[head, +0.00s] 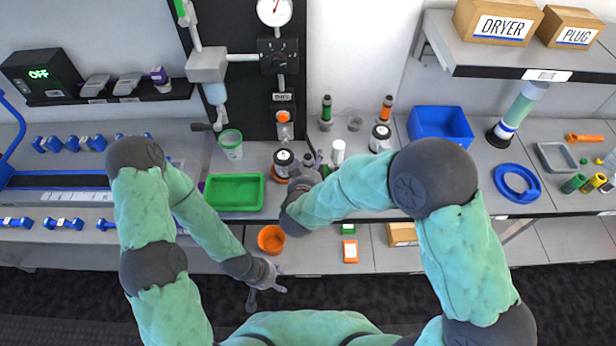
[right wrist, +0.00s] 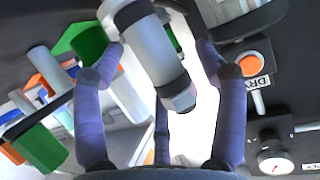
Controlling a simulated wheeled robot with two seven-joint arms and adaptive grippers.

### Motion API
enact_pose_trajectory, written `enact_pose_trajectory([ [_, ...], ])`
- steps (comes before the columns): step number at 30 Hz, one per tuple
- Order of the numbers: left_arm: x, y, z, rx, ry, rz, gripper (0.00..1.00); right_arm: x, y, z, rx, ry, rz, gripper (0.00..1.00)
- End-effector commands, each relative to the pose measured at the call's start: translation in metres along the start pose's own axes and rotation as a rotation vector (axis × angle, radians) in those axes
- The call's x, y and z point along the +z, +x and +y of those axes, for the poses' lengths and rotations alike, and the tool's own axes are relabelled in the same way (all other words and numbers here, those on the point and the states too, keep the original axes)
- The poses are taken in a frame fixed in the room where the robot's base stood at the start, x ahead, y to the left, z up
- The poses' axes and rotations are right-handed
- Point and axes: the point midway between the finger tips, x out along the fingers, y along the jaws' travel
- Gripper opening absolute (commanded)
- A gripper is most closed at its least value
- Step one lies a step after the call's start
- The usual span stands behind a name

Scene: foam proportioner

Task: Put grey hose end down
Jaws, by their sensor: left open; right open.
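A grey cylindrical piece with a darker tip, apparently the grey hose end (right wrist: 150,52), shows in the right wrist view. It lies between the spread fingers of my right gripper (right wrist: 161,62), with gaps visible on both sides. In the head view my right gripper (head: 311,167) is at the bench by the black-and-white capped bottle; the forearm partly covers it. I cannot make out the hose end there. My right gripper is open. My left gripper (head: 267,276) is open and empty, low in front of the bench edge, near the orange bowl (head: 271,239).
A green tray (head: 235,192) and a green-rimmed cup (head: 231,144) stand left of my right gripper. The black panel with a gauge (head: 274,11) rises behind. A capped bottle (head: 284,162) is close by. A blue bin (head: 440,125) and blue ring (head: 517,183) are farther right.

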Motion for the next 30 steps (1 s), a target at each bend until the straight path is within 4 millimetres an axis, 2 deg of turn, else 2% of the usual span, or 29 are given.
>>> enact_pose_trajectory([
  [2,0.0,0.002,-0.001,0.0,0.0,0.0,0.53,0.0,0.007,0.0,0.001,0.002,0.002,0.72],
  [8,0.0,0.001,-0.001,0.0,0.0,0.0,0.53,-0.002,0.007,0.0,0.0,0.001,0.002,0.72],
  [16,0.0,0.001,-0.001,0.0,0.0,0.0,0.53,-0.001,0.006,0.0,0.0,0.001,0.001,0.0],
  [26,0.0,0.001,0.0,0.0,0.0,0.0,0.53,-0.003,0.006,0.0,0.0,0.001,0.001,0.0],
  [30,0.0,-0.004,0.001,0.0,0.0,0.0,0.53,-0.01,0.003,0.0,0.0,0.002,0.003,0.0],
])
